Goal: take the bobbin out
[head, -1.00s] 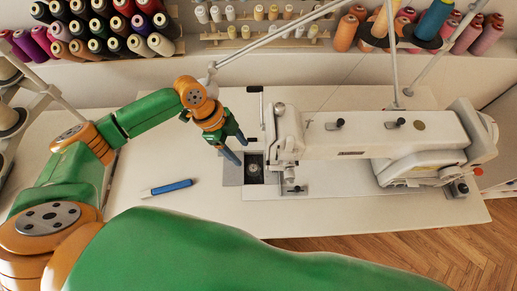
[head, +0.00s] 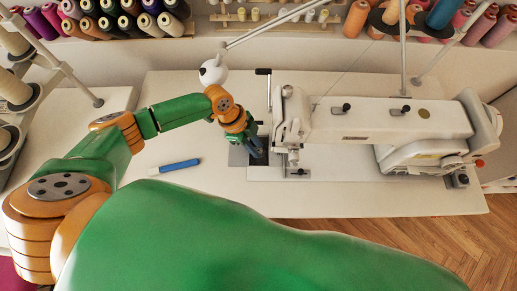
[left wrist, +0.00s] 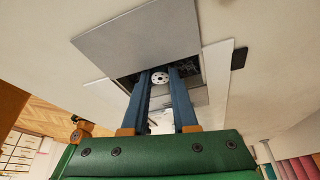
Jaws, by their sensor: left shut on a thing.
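The white sewing machine (head: 385,118) stands on the table, its needle end to the left. Below the needle end, a dark opening in the bed lies beside a grey plate (left wrist: 140,38); this plate also shows in the head view (head: 237,157). My left gripper (head: 257,151) reaches down at the opening. In the left wrist view, its two blue fingers (left wrist: 160,76) are shut on the bobbin (left wrist: 160,78), a small pale disc with holes, at the opening. In the head view the gripper hides the bobbin. My right gripper is out of view.
A blue-handled tool (head: 180,165) lies on the white table (head: 205,100) left of the opening. A thread stand (head: 40,80) is at the left. Shelves of thread spools line the back. The table between tool and machine is clear.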

